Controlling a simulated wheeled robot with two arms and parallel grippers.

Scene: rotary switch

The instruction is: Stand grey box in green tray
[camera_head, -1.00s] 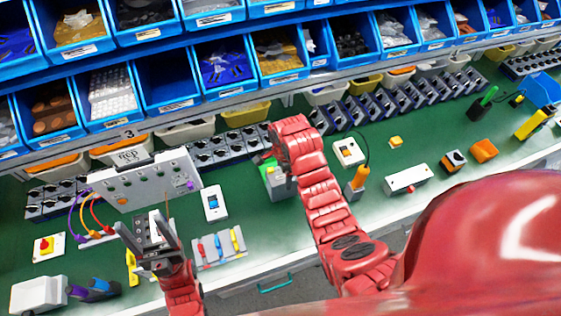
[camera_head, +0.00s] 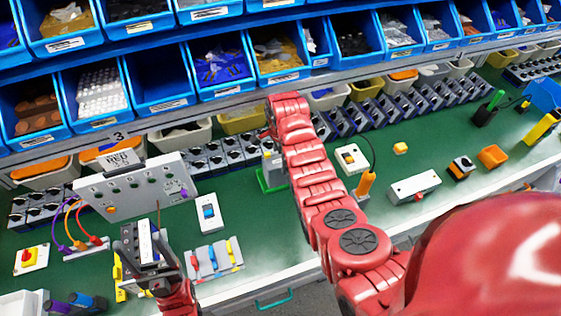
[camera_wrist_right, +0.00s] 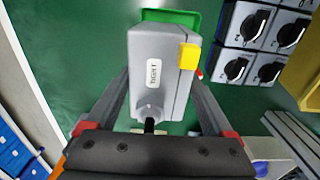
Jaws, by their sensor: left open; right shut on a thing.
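The grey box (camera_wrist_right: 158,75), with a yellow button and a white label, is between the fingers of my right gripper (camera_wrist_right: 161,90), which is shut on it. The green tray (camera_wrist_right: 172,17) shows just beyond the box's far end in the right wrist view. In the head view the tray (camera_head: 262,182) lies on the bench, with the grey box (camera_head: 273,168) upright over it, partly hidden by my red arm. I cannot tell whether the box touches the tray floor. My left gripper (camera_head: 146,243) is open at the front left, with a white and black block (camera_head: 147,242) seen between its fingers.
A grey panel (camera_head: 137,188) with knobs stands behind my left gripper. A white switch (camera_head: 209,213) and a plate with coloured levers (camera_head: 213,259) lie between the arms. Rows of rotary switches (camera_wrist_right: 253,45) stand near the tray. Blue bins line the back.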

